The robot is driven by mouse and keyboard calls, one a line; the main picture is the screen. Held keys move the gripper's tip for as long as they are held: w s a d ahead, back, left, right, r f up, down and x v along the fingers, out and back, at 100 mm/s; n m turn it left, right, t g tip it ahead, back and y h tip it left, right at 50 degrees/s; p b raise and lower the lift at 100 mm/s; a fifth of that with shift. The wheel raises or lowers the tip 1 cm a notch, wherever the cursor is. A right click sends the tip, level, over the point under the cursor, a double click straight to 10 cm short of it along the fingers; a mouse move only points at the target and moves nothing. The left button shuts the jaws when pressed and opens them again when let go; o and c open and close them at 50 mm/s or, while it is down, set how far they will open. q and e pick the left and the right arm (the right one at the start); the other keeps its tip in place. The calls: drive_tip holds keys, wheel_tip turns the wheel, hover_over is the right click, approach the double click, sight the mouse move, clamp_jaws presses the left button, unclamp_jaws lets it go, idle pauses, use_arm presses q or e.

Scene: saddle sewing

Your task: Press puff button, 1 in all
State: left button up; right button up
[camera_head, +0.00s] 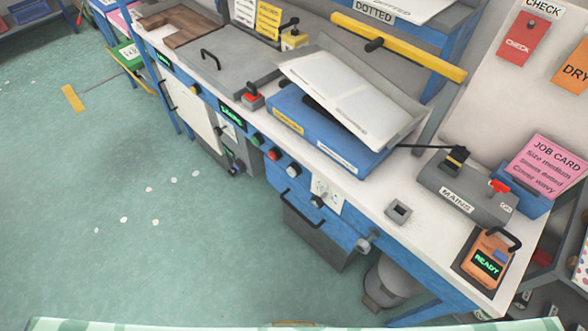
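No label reading "puff" is legible, so I cannot tell which control is the puff button. A red-topped switch (252,97) sits on the bench top beside the grey lid. A dark knob (317,201) stands on a white plate lower on the front. Neither of my grippers is in view.
The white bench (420,232) runs diagonally, bearing a blue press (330,140) with raised lid, a grey mains box (466,193) and an orange device (486,259) reading READY. A pink job card (547,167) stands at right. The green floor (170,260) is mostly clear.

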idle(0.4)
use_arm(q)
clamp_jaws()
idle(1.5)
